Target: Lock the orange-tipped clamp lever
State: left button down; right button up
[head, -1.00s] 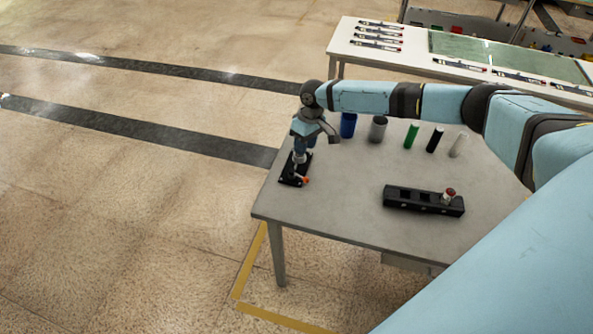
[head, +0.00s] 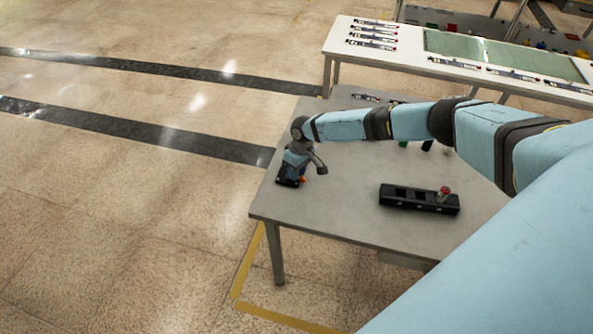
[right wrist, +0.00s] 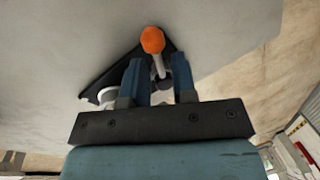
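The clamp has a black base plate (head: 288,183) near the left edge of the grey table (head: 330,222). In the head view the gripper and wrist cover most of the clamp. My left gripper is not in view.
A black slotted block (head: 405,198) with a red-topped piece (head: 444,193) stands on the table's right part. Cylinders at the back are mostly hidden by my right arm. A white table (head: 410,60) with several tools stands behind. The table's front middle is clear.

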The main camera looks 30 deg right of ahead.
grip_shut()
jog(key=shift+f, duration=0.1)
jog(key=shift+f+n+b, duration=0.1)
jog(key=shift+n+b, duration=0.2)
jog(key=shift+b, duration=0.15)
jog(key=shift+w+d+n+b, duration=0.1)
jog(key=shift+d+n+b, duration=0.1)
jog(key=shift+n+b, duration=0.25)
jog(key=shift+w+d+n, duration=0.1)
jog(key=shift+n, duration=0.55)
jog(key=shift+r, duration=0.2)
jog(key=shift+o, duration=1.3)
grip_release()
